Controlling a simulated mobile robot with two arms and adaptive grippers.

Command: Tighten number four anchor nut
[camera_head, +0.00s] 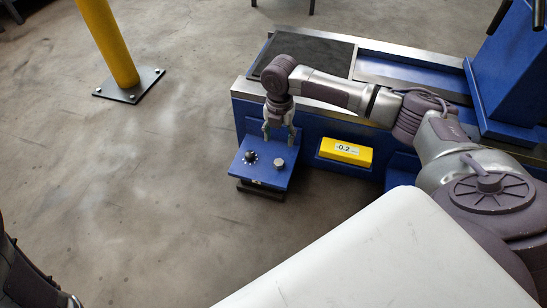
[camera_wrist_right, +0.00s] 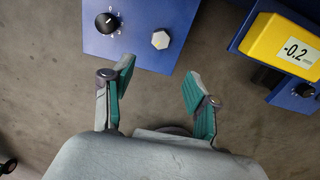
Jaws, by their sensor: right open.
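A silver hex nut (camera_head: 279,163) sits on a blue plate (camera_head: 262,178) at the foot of the blue machine base. It shows clearly in the wrist view (camera_wrist_right: 160,40), to the right of a black dial knob (camera_wrist_right: 107,22) with markings around it. I see no number on the nut itself. My right gripper (camera_head: 278,139) is open and empty, fingers pointing down, just above and behind the plate in the head view. In the wrist view its teal-padded fingers (camera_wrist_right: 158,77) are spread, with the nut beyond the tips, apart from them. My left gripper is out of view.
A yellow gauge (camera_head: 346,152) reading -0.2 is on the machine base (camera_head: 310,121), right of the plate. A yellow post (camera_head: 108,40) stands on a bolted foot at upper left. The concrete floor left of the plate is clear.

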